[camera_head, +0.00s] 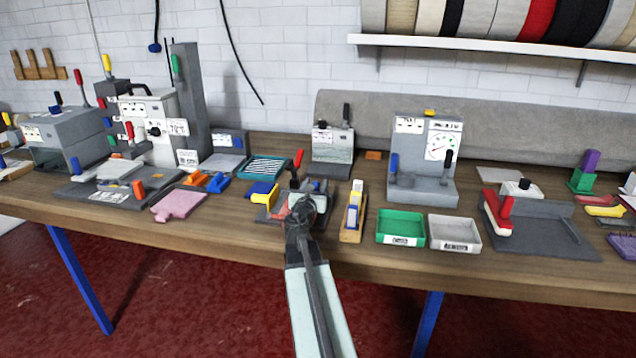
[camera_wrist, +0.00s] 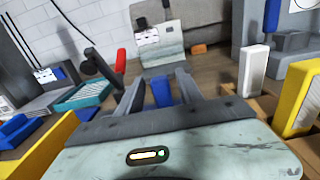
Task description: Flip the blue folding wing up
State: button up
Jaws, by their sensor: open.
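A small grey fixture (camera_head: 322,217) with a red-knobbed lever (camera_head: 298,160) stands near the front of the bench. A blue piece (camera_head: 262,187) with yellow beside it lies low at its left. Another blue piece (camera_wrist: 161,91) shows between my fingers in the wrist view. I cannot tell for certain which of the two is the blue folding wing. My gripper (camera_wrist: 160,77) is open, with its dark fingers on either side of that second blue piece. I cannot tell whether they touch it. In the head view my gripper (camera_head: 300,203) covers much of the fixture.
A wooden holder with yellow and white blocks (camera_head: 354,212) stands close on the right. A green tray (camera_head: 400,228) and a white tray (camera_head: 454,233) lie beyond it. A teal rack (camera_head: 264,168) and a grey machine (camera_head: 333,148) stand behind. A pink pad (camera_head: 179,204) lies left.

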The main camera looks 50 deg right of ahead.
jog(key=x, duration=0.2)
jog(key=shift+w+d, duration=0.15)
jog(key=shift+d, duration=0.15)
grip_shut()
jog(key=shift+a, duration=0.1)
dwell(0.9)
